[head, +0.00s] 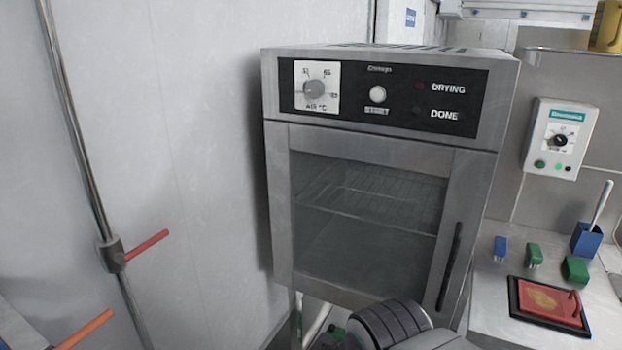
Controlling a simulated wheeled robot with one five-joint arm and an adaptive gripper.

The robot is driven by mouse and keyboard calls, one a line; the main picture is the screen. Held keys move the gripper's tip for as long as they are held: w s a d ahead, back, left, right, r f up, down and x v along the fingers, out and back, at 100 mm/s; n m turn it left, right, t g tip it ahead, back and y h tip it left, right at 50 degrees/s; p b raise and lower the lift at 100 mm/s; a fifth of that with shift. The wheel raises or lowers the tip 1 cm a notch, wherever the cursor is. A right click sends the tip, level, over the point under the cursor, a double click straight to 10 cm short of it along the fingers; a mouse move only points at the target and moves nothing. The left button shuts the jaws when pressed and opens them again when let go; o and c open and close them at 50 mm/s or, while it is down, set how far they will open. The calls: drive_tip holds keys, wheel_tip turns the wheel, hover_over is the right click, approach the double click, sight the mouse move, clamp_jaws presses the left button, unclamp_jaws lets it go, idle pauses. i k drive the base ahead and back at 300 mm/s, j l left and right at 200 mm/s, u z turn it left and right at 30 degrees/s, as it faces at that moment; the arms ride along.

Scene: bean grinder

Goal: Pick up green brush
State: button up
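A small green brush (533,255) stands on the steel counter at the right, with short pale bristles showing under its green top. A similar blue brush (500,248) is just left of it. A green block-like holder (575,270) sits to its right, apart from it. My gripper's fingers are not in view. Only a dark ribbed part of my arm shows at the bottom centre, in front of the drying oven and left of the counter.
A drying oven (370,215) with a shut glass door fills the middle. A blue holder (587,240) with a white-handled tool stands behind the green holder. A black-rimmed tray (517,300) lies at the counter's front. A control box (560,140) hangs on the wall.

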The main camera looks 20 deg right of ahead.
sight(535, 258)
drive_tip(key=z, duration=2.1)
